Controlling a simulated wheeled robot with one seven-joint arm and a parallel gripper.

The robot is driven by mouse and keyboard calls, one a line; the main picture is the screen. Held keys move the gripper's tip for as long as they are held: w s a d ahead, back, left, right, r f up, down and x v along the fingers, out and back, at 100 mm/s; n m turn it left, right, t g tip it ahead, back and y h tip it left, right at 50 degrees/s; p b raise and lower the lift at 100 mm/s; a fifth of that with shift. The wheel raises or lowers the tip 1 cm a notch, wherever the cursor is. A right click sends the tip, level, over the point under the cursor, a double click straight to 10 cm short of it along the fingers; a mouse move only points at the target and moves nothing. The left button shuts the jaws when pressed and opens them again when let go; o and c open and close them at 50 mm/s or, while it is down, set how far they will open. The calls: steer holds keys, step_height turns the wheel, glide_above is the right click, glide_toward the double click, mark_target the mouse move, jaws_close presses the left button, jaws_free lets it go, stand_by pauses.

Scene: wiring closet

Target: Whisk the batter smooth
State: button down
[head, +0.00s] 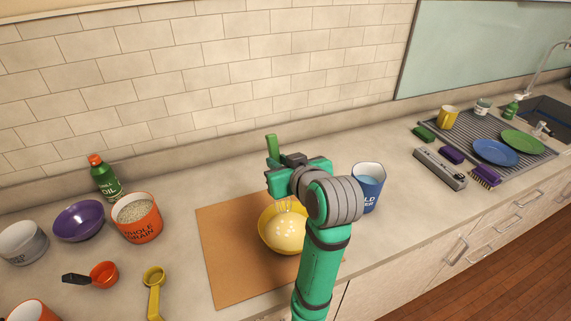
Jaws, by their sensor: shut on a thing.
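A yellow bowl (267,240) sits on the brown board, partly hidden by my arm. Pale yellow batter (285,239) with small whitish spots shows in it. My gripper (281,177) is above the bowl and shut on the whisk. The whisk's green handle (272,147) stands up beyond the gripper, and its thin wires (284,206) reach down into the bowl. How deep the wires sit in the batter is hard to tell. The fingertips are largely hidden by the wrist.
A blue cup (369,186) stands right of my arm. Left are an orange canister (137,219), purple bowl (79,221), oil bottle (105,179), orange scoop (104,274) and yellow spoon (154,290). The brown board (228,273) has free room left of the bowl. A dish rack (470,133) stands far right.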

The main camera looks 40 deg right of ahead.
mark_target(277, 146)
steer(key=shift+s+d+r, duration=0.1)
steer(key=shift+d+r, duration=0.1)
steer(key=shift+r, duration=0.8)
steer(key=shift+s+d+r, duration=0.1)
steer(key=shift+d+r, duration=0.05)
steer(key=shift+r, duration=0.85)
steer(key=shift+w, duration=0.1)
steer(key=shift+w, duration=0.15)
steer(key=shift+a, duration=0.3)
steer(key=shift+d, duration=0.15)
steer(key=shift+s+d, duration=0.1)
steer(key=shift+s, duration=0.15)
steer(key=shift+w, duration=0.1)
